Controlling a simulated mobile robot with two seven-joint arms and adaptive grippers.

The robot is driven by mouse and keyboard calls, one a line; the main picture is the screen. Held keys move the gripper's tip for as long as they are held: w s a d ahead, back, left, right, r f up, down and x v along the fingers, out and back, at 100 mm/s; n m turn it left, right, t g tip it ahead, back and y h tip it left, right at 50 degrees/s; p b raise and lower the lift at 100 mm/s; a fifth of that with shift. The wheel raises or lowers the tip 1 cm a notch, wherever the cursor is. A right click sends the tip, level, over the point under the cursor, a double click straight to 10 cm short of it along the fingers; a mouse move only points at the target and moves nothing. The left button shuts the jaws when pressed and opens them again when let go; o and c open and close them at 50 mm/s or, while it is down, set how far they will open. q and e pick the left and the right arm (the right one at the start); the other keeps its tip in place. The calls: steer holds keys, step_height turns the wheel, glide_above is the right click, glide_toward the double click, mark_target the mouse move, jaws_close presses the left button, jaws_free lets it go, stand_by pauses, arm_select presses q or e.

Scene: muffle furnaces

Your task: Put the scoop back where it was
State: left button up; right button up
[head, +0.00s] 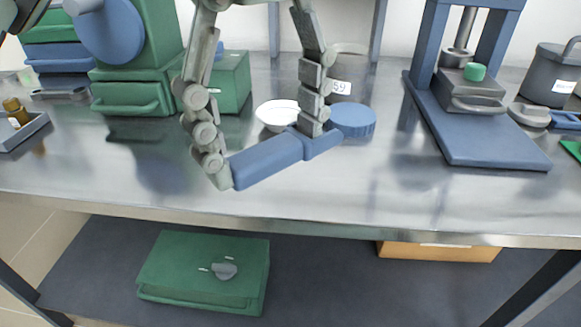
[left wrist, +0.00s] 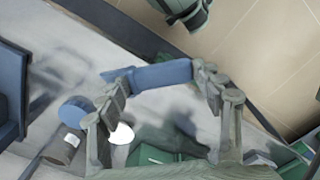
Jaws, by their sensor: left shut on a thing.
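My left gripper (head: 266,156) is above the metal bench, its two fingers spread across a blue bar-shaped thing (head: 268,160) and shut on its ends. The bar is held in the air, tilted up to the right in the head view. It also shows between the fingers in the left wrist view (left wrist: 162,75). No scoop bowl shows on it, so I cannot tell whether it is the scoop. A scoop-like tool (head: 530,115) with a grey bowl and blue handle lies at the bench's right. My right gripper is not clearly in view.
A white dish (head: 275,113), a blue round lid (head: 353,120) and a labelled grey pot (head: 345,72) stand behind the left gripper. A blue press (head: 490,135) stands right, a green machine (head: 130,85) left. The front-middle bench (head: 330,195) is clear.

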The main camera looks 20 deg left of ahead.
arm_select(q)
glide_above(298, 180)
step_height(298, 180, down, 7)
steer(key=shift+r, duration=0.1)
step_height(298, 180, down, 4)
steer(key=shift+a, duration=0.1)
arm_select(e)
steer(key=shift+w+a+r+t, duration=0.25)
steer(key=shift+w+a+t, duration=0.05)
steer(key=shift+w+a, duration=0.15)
arm_select(q)
steer(key=o, duration=1.2)
steer(key=shift+c, duration=0.2)
arm_select(e)
steer(key=shift+w+a+r+t+y, duration=0.4)
steer(key=shift+w+a+r+t, duration=0.15)
steer(key=shift+w+a, duration=0.25)
steer(key=shift+d, duration=0.1)
